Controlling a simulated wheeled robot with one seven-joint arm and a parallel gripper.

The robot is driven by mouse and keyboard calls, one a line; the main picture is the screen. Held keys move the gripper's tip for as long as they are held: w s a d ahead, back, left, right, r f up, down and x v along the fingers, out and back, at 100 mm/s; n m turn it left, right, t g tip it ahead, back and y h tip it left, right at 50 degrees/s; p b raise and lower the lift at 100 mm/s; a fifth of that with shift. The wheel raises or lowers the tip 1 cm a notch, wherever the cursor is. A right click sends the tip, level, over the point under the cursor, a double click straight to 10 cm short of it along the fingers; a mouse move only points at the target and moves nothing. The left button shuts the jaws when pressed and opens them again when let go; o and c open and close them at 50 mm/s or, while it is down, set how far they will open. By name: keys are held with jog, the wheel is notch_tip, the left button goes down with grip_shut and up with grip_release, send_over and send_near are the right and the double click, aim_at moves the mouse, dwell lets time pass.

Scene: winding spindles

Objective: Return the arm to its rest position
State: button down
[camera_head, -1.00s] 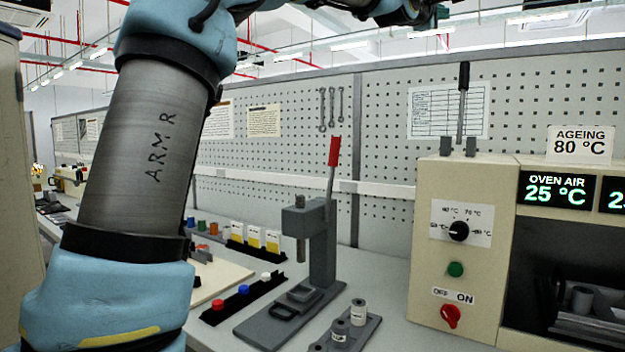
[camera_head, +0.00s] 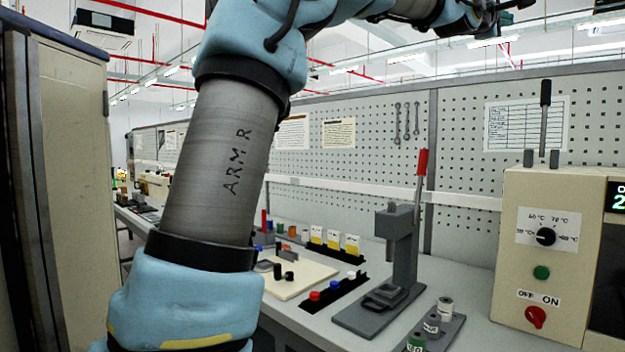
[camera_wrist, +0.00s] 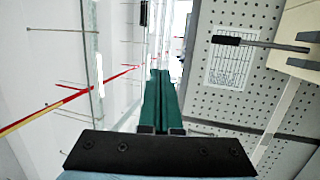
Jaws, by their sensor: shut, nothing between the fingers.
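My gripper (camera_wrist: 160,85) shows in the wrist view as two green fingers pressed together with nothing between them. It points past the pegboard, with the ceiling on the left and a posted sheet (camera_wrist: 233,55) on the right. In the head view my arm rises from the lower left and bends to the right along the top edge. The gripper's end is only a dark piece at the top right there, and its fingers are hard to make out. It is high above the bench and touches nothing that I can see.
On the bench are a grey press with a red lever (camera_head: 421,175), a rack with red, blue and white caps (camera_head: 333,292), a grey holder with spools (camera_head: 445,322) and a beige oven unit (camera_head: 520,200). A tall cabinet (camera_head: 75,190) stands close at left.

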jog(key=w+a+f+m+g+y, duration=0.15)
jog(key=a+f+y, duration=0.4)
jog(key=f, duration=0.75)
jog(key=w+a+f+m+g+y, duration=0.1)
jog(key=w+a+f+m+y, duration=0.15)
jog(key=a+f, duration=0.85)
jog(key=w+a+f+m+g+y, duration=0.1)
jog(key=w+a+f+y, duration=0.35)
jog(key=f, duration=1.05)
jog(key=s+a+f+m+g+y, duration=0.1)
jog(key=s+a+f+g, duration=0.1)
jog(key=s+a+f, duration=0.5)
jog(key=s+a+f+g+y, duration=0.15)
jog(key=s+a+f, duration=0.25)
jog(key=a+f, duration=0.6)
jog(key=s+a+f+m+g+y, duration=0.1)
jog(key=s+a+f+g, duration=0.2)
jog(key=s+a+f, duration=0.3)
jog(key=s+a, duration=0.4)
jog(key=s, duration=0.3)
jog(key=shift+s+a+f+m+g, duration=0.25)
jog(key=shift+a+m+g, duration=0.05)
jog(key=shift+a+m, duration=0.1)
